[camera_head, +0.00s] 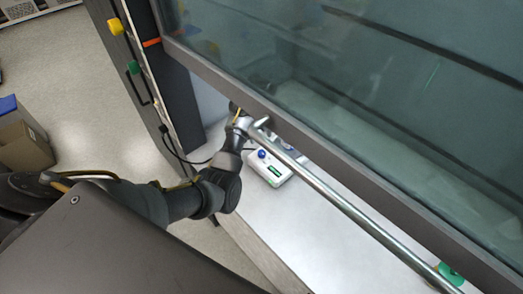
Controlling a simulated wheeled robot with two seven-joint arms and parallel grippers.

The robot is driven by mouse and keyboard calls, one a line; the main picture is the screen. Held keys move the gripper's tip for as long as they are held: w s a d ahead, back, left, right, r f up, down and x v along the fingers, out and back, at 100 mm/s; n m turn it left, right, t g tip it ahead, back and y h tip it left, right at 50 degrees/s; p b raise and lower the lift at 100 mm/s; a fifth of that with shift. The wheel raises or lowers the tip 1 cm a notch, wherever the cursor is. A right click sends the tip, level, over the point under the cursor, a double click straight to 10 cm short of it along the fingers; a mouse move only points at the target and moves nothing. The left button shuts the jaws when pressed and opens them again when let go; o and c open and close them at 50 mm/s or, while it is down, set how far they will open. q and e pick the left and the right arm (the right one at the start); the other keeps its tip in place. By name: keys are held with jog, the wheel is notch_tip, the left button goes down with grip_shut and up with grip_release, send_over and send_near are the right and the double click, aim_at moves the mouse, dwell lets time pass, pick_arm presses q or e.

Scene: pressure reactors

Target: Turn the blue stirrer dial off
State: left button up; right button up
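A small white stirrer box (270,168) with a blue dial (262,154) and a small green-lit display (273,171) sits on the white worktop, close to its front edge. The dial is too small to tell its setting. My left arm comes in from the left, and its wrist (236,135) reaches in under the sash, just up and left of the dial. My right gripper is not in view.
The glass sash (360,100) and its long metal handle bar (350,210) cross above the worktop (290,225). A dark side post (178,100) stands left of my wrist. A green item (450,275) lies at lower right.

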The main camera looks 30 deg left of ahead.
aim_at(262, 152)
pick_arm(q)
jog(key=shift+w+f+m+b, duration=0.35)
jog(key=shift+f+m+b, duration=0.05)
jog(key=shift+f, duration=0.4)
notch_tip(262, 152, down, 8)
jog(key=shift+f+p, duration=0.15)
jog(key=shift+p, duration=0.25)
jog(key=shift+c, duration=0.4)
jog(key=c, duration=0.9)
